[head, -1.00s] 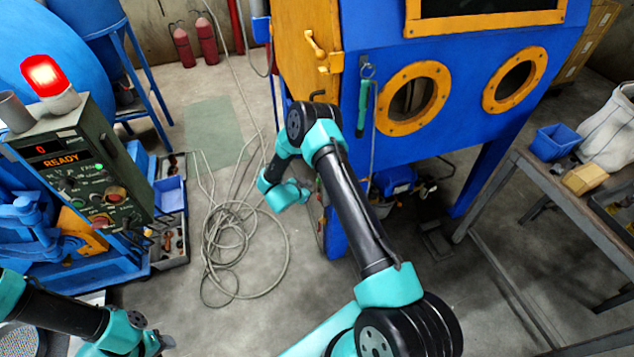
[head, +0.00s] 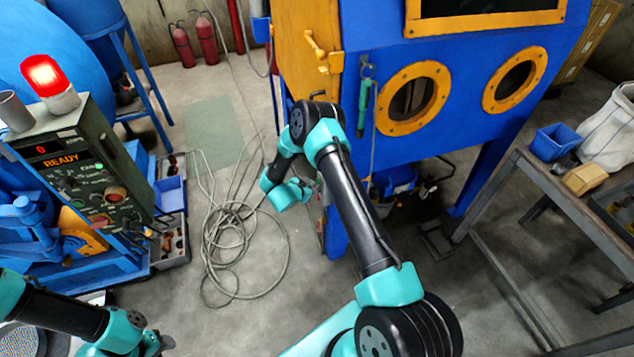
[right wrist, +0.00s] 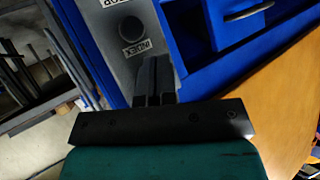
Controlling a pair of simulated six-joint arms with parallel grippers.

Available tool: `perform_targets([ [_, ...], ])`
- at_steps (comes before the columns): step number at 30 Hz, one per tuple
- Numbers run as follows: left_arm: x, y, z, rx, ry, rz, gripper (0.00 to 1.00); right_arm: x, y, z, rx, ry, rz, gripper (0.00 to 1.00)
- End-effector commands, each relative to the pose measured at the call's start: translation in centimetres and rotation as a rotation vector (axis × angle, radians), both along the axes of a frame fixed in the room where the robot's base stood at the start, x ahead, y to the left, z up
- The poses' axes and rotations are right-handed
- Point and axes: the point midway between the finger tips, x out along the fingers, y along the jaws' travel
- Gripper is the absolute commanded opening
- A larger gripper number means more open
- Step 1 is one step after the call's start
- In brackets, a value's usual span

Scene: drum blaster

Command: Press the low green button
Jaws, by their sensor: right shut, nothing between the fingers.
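A dark green control panel (head: 82,165) stands at the left in the head view. It carries a READY display, a lit green spot (head: 99,167) near the top and a small green button (head: 78,203) lower down. In the right wrist view my right gripper (right wrist: 154,68) is shut and empty. Its tips point at a grey plate with a dark round button (right wrist: 131,31) marked INDEX, whose colour is hard to tell. I cannot judge the gap.
The blue cabinet (head: 455,110) with orange-ringed ports fills the back right. Looped cable (head: 243,240) lies on the floor left of my right arm. A workbench (head: 560,190) with a blue bin (head: 555,141) stands at right. An orange panel (right wrist: 245,120) is close in the right wrist view.

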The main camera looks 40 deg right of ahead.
Motion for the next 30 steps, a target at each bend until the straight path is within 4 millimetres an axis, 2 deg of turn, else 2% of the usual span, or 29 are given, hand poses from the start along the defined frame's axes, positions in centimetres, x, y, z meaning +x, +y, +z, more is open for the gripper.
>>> perform_targets([
  [30,0.0,0.0,0.0,0.0,0.0,0.0,0.43,-0.24,-0.79,0.0,0.0,0.001,-0.001,0.0],
])
